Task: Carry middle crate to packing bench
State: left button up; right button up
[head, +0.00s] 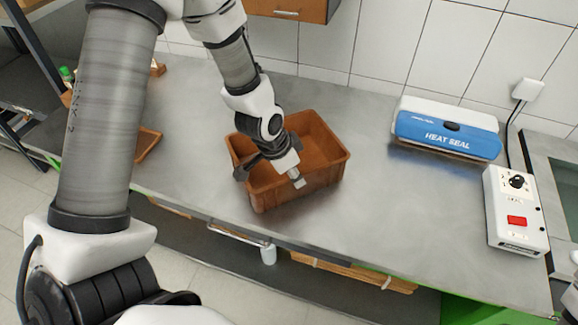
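A brown open-topped crate (325,165) stands on the grey metal bench, near its front edge. Its inside looks empty where I can see it. My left gripper (268,158) is over the crate's left near part, and its dark fingers look spread apart. The gripper and wrist cover part of the crate's left side and near rim. I cannot tell whether the fingers touch the crate.
A blue and white heat sealer (447,130) stands on the bench to the right of the crate. A white control box (515,210) with a red button is further right. A brown tray (148,145) lies at the left. Bench top between crate and control box is clear.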

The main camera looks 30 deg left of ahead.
pick_arm(q)
jog(key=p+v, duration=0.3)
jog(key=v, duration=0.2)
jog(key=shift+s+r, duration=0.1)
dwell(0.3)
